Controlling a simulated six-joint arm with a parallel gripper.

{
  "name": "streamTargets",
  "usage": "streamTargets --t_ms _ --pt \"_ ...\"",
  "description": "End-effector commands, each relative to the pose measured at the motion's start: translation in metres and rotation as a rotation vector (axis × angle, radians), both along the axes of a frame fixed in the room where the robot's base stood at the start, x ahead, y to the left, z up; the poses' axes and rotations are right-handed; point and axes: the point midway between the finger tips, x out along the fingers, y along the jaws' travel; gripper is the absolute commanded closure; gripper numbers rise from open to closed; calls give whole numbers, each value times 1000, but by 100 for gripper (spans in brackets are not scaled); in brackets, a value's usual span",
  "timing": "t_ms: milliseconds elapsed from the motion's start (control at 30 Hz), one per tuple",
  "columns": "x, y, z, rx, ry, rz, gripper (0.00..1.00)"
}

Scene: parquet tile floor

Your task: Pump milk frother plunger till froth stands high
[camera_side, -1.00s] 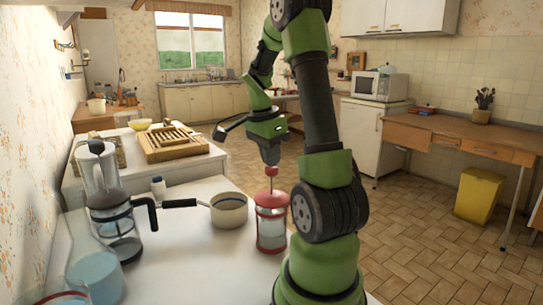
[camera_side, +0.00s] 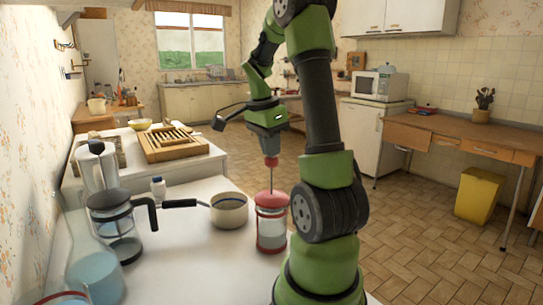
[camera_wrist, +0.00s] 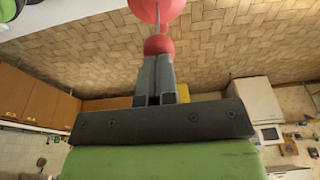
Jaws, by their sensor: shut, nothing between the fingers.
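The milk frother (camera_side: 271,230) is a clear glass jar with a red lid (camera_side: 272,199) and red base, upright on the white table. Its thin plunger rod stands well out of the lid, topped by a red knob (camera_side: 271,161). My gripper (camera_side: 270,154) is above the lid, pointing down, fingers shut, with the knob right at the fingertips. In the wrist view my gripper (camera_wrist: 155,62) has its fingers together against the red knob (camera_wrist: 158,45), with the lid (camera_wrist: 157,8) beyond it. The froth level inside the jar cannot be made out.
A saucepan (camera_side: 229,212) stands just left of the frother, its black handle pointing left. Some bare table lies in front.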

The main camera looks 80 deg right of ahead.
Motion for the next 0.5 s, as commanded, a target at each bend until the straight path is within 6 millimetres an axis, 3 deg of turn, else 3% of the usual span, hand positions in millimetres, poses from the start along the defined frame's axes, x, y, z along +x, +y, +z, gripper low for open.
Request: streamTargets --t_ms 500 --pt "0 0 -48 4 2 0 100"
